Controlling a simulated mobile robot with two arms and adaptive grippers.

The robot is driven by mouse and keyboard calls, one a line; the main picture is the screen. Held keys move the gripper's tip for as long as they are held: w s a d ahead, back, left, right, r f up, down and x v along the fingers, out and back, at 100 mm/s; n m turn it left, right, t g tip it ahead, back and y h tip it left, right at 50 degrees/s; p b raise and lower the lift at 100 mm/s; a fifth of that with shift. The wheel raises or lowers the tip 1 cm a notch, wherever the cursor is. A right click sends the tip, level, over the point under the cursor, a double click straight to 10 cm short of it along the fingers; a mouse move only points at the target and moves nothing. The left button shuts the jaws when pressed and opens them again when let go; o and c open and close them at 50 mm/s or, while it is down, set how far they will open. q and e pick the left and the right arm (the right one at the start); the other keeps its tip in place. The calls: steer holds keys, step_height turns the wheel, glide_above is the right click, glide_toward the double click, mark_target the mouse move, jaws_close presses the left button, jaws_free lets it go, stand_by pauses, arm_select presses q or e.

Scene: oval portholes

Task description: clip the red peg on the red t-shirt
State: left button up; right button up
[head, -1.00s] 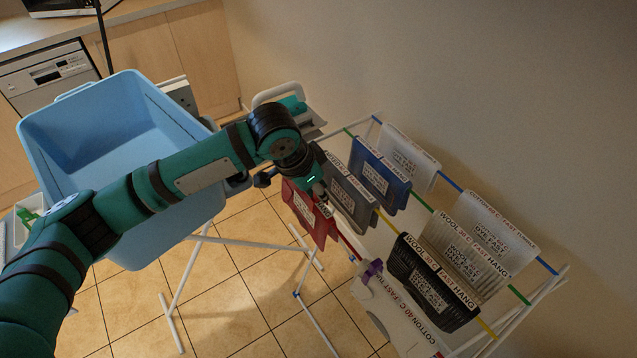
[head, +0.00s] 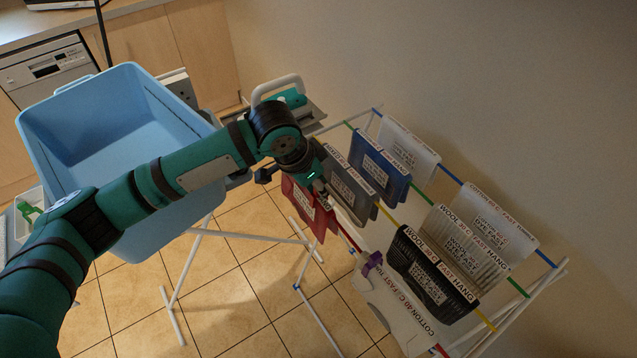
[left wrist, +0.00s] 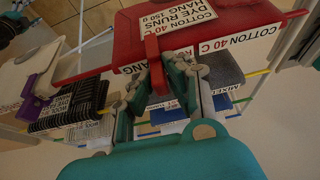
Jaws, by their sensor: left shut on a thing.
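The red t-shirt (head: 300,203) hangs folded over the red rail of the drying rack, with white labels on it. It also shows at the top of the left wrist view (left wrist: 180,38). My left gripper (head: 322,190) is at the t-shirt's top edge, beside the grey garment. In the left wrist view, my left gripper (left wrist: 157,84) is shut on the red peg (left wrist: 153,55). The peg's far end overlaps the t-shirt's folded edge; I cannot tell whether its jaws straddle the cloth. The peg is hidden in the head view. My right gripper is out of view.
A grey garment (head: 350,186) and a blue one (head: 381,170) hang close by. A white garment (head: 398,312) with a purple peg (head: 372,264) hangs nearer on the red rail. A black garment (head: 432,275) hangs beside it. A blue basket (head: 165,215) stands left, under my arm.

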arm_select(q)
steer(key=shift+f, duration=0.15)
steer(key=o, duration=0.8)
